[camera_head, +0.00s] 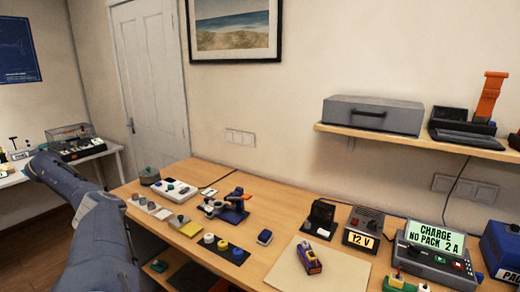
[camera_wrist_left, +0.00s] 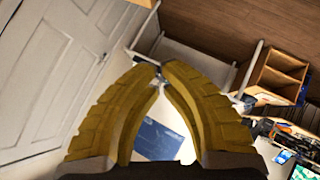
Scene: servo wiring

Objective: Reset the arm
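My left arm (camera_head: 96,225) rises from the lower left of the head view and bends toward the left-hand side table. I cannot make out its gripper there. In the left wrist view my left gripper (camera_wrist_left: 159,71) shows two curved yellow fingers. Their tips come close together with a narrow gap, and a wider space lies between them lower down. I see nothing held between them. The fingers are over the room's floor side, apart from the main wooden table (camera_head: 277,207). My right arm and gripper are not in view.
On the wooden table stand a 12 V supply (camera_head: 362,231), a charger (camera_head: 435,250), a purple-and-yellow device (camera_head: 308,258) on a beige mat (camera_head: 345,275), and a blue tool (camera_head: 236,202). A shelf (camera_head: 400,142) overhangs the right. A side table (camera_head: 105,152) stands left, by the door (camera_head: 150,75).

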